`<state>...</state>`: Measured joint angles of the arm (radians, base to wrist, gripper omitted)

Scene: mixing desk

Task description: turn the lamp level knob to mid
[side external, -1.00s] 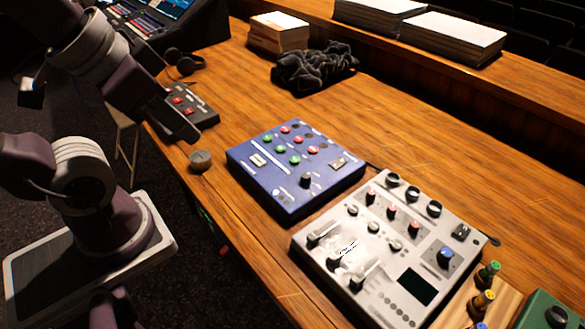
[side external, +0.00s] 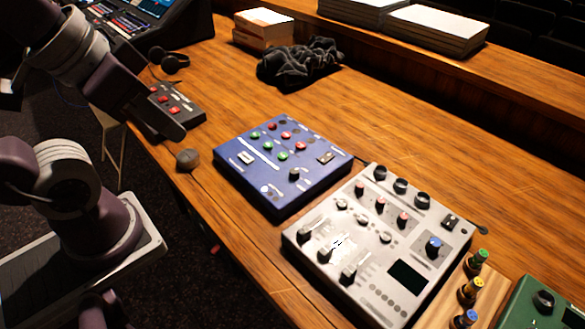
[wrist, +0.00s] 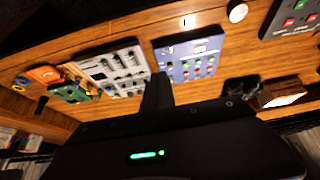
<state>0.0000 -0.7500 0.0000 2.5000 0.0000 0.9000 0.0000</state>
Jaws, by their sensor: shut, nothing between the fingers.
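I cannot read any labels, so I cannot tell which knob is the lamp level knob. The green box (side external: 520,313) at the lower right carries a dark knob (side external: 543,300). The white mixer (side external: 362,275) bears several knobs, including a blue-capped one (side external: 433,245). My gripper (side external: 178,134) is shut and empty, in the air left of the blue panel. Its fingers also show in the wrist view (wrist: 158,90).
A small grey round object (side external: 187,158) lies at the table's left edge, near my gripper. A dark box with red buttons (side external: 185,112) is behind it. Black cloth (side external: 300,62), books (side external: 264,25) and headphones (side external: 170,60) are farther back.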

